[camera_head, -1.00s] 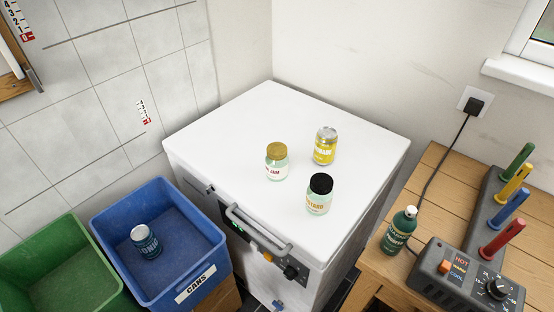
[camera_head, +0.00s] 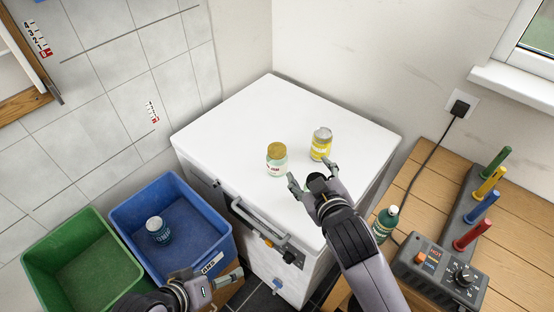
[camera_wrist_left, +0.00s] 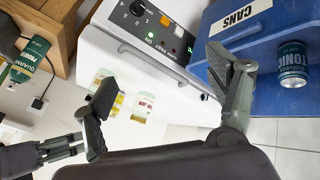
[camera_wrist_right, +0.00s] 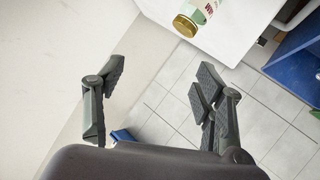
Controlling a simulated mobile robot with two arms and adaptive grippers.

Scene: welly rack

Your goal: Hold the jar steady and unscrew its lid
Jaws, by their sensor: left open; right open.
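A jam jar with a gold lid (camera_head: 277,159) stands upright on the white chest top (camera_head: 238,118). It also shows in the left wrist view (camera_wrist_left: 144,106) and at the top of the right wrist view (camera_wrist_right: 196,14). A second jar, with a black lid (camera_head: 316,179), is mostly hidden behind my right gripper (camera_head: 312,174). That gripper is open above the chest, in front of the gold-lidded jar and to its right; I cannot tell whether it touches the black-lidded jar. My left gripper (camera_head: 214,284) is open and empty, low at the chest's front left, apart from both jars.
A yellow can (camera_head: 321,144) stands behind my right gripper. A blue crate (camera_head: 218,240) holding a tonic can (camera_head: 158,230) and a green crate (camera_head: 40,262) are at left. A wooden bench (camera_head: 440,182) with a green bottle (camera_head: 385,223) is at right. The chest's back left is clear.

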